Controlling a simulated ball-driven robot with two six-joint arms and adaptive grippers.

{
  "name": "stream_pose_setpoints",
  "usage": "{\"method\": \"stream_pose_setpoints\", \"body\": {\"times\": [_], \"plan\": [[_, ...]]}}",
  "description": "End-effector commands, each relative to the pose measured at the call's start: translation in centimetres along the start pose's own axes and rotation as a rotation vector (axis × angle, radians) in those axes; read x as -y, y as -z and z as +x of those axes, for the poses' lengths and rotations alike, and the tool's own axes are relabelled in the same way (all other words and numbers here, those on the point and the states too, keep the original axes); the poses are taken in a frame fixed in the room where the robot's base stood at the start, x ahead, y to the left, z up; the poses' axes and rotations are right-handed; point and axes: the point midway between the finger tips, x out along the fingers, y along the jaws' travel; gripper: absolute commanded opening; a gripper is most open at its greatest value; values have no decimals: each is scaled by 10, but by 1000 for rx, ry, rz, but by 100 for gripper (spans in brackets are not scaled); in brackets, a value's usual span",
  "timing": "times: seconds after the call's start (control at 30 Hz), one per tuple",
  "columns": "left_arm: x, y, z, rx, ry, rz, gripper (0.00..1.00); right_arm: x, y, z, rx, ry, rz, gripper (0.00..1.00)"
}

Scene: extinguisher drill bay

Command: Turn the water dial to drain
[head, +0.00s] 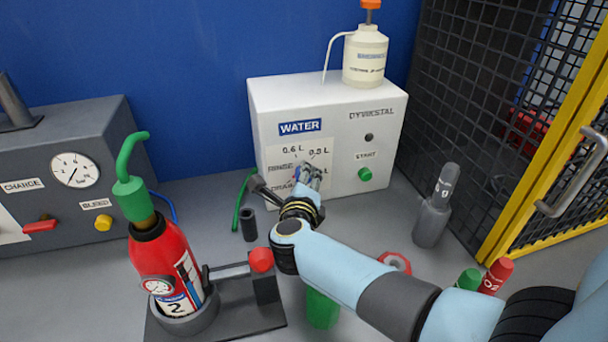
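The white water box (385,125) stands against the blue wall with a blue WATER label on its front. Its dial panel (285,153) shows 0.6 L, 0.9 L, RINSE and a partly covered label starting "DRA". My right gripper (309,174) is at the lower part of this panel, with its fingers over the place between the labels. The dial itself is hidden behind the fingers, so its setting and any contact cannot be told. Whether the fingers are closed is also unclear. My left gripper is out of view.
A green start button (365,174) is right of the dial panel. A white bottle (365,55) stands on the box. A red extinguisher (165,262) sits in a stand at front left. A grey bottle (432,222) stands right, near the yellow-framed mesh gate (545,130).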

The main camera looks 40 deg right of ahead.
Motion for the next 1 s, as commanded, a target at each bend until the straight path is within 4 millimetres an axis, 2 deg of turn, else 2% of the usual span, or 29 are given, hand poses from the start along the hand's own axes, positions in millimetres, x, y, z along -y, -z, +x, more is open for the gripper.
{"method": "stream_pose_setpoints", "body": {"times": [0.67, 0.7, 0.87, 1.0], "plan": [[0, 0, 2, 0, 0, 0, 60, -1, 0, 0, 0, 23, -62, 3], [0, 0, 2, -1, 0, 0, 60, -1, 0, 0, 0, 23, -62, 38], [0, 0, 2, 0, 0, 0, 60, -1, 0, 0, 0, 23, -60, 58], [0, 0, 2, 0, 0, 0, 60, -1, 0, 0, 0, 24, -60, 58]]}}
